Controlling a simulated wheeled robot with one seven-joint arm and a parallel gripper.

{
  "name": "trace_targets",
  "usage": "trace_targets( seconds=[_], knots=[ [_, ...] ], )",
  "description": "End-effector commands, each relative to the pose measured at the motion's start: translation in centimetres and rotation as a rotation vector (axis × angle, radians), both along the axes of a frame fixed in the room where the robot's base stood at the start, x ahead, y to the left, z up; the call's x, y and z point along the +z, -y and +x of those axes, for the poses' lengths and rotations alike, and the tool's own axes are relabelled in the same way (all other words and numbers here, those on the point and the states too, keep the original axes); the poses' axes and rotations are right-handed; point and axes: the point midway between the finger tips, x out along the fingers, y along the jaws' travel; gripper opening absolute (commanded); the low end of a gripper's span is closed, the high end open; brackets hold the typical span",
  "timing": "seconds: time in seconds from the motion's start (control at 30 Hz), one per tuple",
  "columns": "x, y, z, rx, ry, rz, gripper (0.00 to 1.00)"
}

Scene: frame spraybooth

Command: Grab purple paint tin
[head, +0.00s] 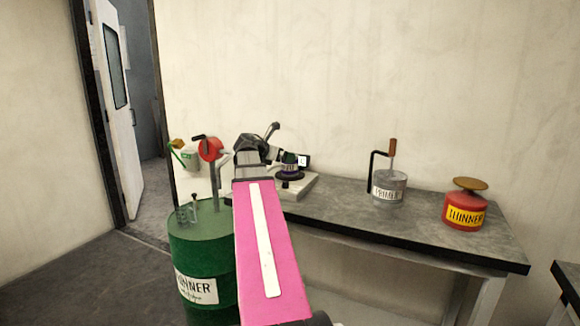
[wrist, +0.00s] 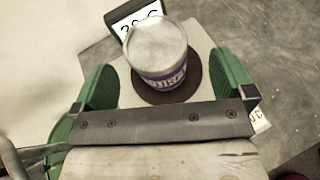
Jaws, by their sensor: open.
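The paint tin (wrist: 158,52) has a pale grey lid and a purple band with lettering on its side. It stands upright on the dark round plate of a scale (wrist: 205,48). My gripper (wrist: 163,66) is open, with one green finger to the left of the tin and one to the right. Gaps show between the tin and both fingers, and nothing is held. In the head view my gripper (head: 289,157) is over the scale (head: 300,186) at the bench's left end, and the tin is mostly hidden there, with only a bit of purple showing.
The grey bench (head: 340,208) also carries a grey can (head: 388,188) with a handled tool and a red thinner can (head: 464,212) to the right. A green drum (head: 203,250) stands left of the bench. The scale's display (wrist: 135,16) stands behind the tin.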

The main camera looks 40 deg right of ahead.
Motion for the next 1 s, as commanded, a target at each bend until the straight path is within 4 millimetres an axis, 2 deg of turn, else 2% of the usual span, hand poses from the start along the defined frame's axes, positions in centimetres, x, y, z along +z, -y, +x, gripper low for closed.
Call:
trace_targets(
  seconds=[0.4,0.63,0.67,0.83,0.9,1.0],
  knots=[
    [-1.1,4.7,1.0,-0.001,0.0,0.001,1.0],
    [-1.2,4.8,1.0,0.001,0.001,0.0,1.0],
    [-1.2,4.8,1.0,0.001,0.001,0.0,0.97],
    [-1.2,4.8,1.0,0.001,0.001,0.0,0.41],
    [-1.1,4.8,1.0,0.001,0.0,-0.001,0.34],
    [-1.1,4.8,1.0,0.001,0.0,-0.001,0.33]
  ],
)
